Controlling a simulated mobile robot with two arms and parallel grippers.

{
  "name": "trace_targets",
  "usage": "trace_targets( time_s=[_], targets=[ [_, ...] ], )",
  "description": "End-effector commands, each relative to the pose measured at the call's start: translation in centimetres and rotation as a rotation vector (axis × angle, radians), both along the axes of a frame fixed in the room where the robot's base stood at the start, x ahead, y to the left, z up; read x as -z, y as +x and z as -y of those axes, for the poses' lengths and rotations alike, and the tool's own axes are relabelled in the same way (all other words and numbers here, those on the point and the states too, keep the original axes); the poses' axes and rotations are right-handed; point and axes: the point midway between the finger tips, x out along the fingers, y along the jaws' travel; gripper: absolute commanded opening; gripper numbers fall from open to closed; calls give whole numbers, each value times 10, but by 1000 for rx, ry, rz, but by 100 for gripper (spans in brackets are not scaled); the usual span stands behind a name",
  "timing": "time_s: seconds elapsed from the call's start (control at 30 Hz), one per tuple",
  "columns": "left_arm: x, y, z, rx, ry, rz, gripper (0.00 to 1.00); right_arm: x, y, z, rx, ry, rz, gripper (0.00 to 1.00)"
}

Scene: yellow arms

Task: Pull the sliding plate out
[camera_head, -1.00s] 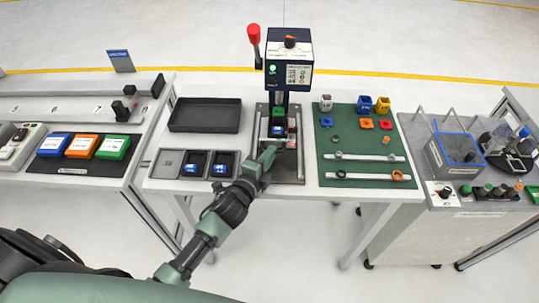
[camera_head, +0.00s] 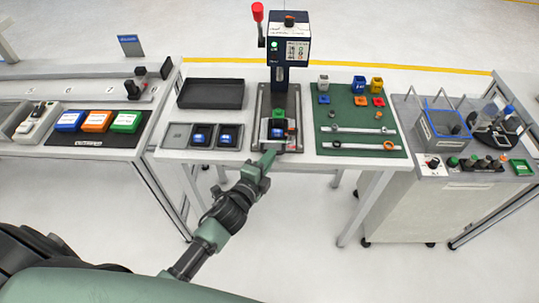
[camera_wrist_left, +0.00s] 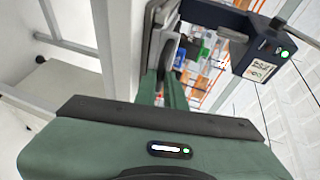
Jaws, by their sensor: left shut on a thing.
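The sliding plate (camera_head: 266,130) lies on the base of the press, at the front end of its rails, clear of the press head. It carries a block with blue and green parts (camera_head: 278,128). My left gripper (camera_head: 272,154) is shut at the plate's front, by the table's front edge; the exact grip is too small to make out. In the left wrist view the green fingers (camera_wrist_left: 168,92) point toward the press, and the plate is partly hidden behind them. My right gripper is not in view.
The press (camera_head: 288,48) with a red-knobbed lever (camera_head: 258,12) stands behind the plate. A black tray (camera_head: 211,93) and small bins with blue parts (camera_head: 201,136) are to the left. A green mat (camera_head: 345,121) with small parts is to the right.

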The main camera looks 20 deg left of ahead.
Motion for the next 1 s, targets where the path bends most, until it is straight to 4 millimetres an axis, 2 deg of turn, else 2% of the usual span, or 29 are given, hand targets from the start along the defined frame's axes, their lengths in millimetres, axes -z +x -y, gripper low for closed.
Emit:
trace_targets(
  time_s=[0.13, 0.23, 0.27, 0.3, 0.47, 0.67, 1.0],
  targets=[
    [4, -2, 3, 4, -3, -8, 0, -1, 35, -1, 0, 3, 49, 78],
    [4, -2, 3, 4, -3, -8, 0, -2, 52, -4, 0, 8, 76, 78],
    [4, -2, 3, 4, -3, -9, 16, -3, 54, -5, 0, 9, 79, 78],
    [4, -2, 3, 3, -3, -8, 20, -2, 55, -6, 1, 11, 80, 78],
    [3, -2, 2, 3, -3, -6, 20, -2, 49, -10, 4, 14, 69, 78],
    [3, -7, 1, 3, -2, -6, 20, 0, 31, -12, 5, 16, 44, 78],
    [-6, -59, -4, 3, -3, -9, 20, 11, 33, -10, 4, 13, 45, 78]
  ],
)
